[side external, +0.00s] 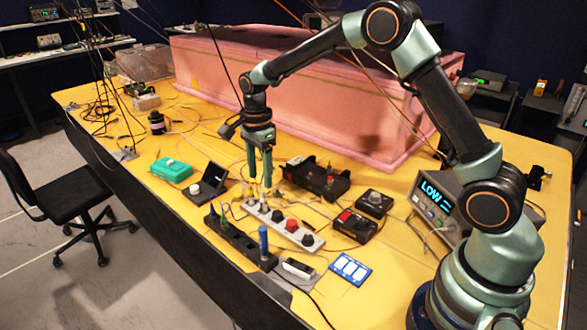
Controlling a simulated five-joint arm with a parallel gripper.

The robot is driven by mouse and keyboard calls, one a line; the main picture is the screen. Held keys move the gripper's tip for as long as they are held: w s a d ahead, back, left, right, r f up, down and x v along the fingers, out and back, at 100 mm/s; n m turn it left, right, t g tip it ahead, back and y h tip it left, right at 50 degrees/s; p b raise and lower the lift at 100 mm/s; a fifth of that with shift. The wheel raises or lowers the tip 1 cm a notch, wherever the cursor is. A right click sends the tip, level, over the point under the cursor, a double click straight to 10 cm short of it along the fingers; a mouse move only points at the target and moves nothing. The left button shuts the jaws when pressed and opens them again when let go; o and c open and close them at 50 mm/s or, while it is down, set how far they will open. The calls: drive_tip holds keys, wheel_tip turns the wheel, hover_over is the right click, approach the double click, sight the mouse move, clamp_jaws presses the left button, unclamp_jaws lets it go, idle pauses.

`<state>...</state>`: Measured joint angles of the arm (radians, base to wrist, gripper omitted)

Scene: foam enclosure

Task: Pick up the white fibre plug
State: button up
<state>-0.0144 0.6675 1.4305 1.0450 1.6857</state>
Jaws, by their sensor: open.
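My gripper (260,187) is open, with its two green fingers pointing down. Its tips are close above the far end of a pale strip (287,226) that carries red and dark round knobs. Small pale pieces and thin leads lie around the fingertips, too small to tell apart. I cannot tell which of them, if any, is the white fibre plug. Nothing clear shows between the fingers.
A dark strip (240,242) with a blue upright piece (263,240) lies in front. Black boxes (318,180) and a blue-white panel (350,269) lie right, a green case (172,170) left. The pink foam block (300,110) walls off the back. Loose cables cross the yellow table.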

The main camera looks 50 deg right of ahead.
sight(263, 193)
drive_tip(key=shift+d+f, duration=0.15)
drive_tip(key=shift+f, duration=1.5)
drive_tip(key=shift+d+f, duration=0.1)
drive_tip(key=shift+f, duration=1.55)
clamp_jaws()
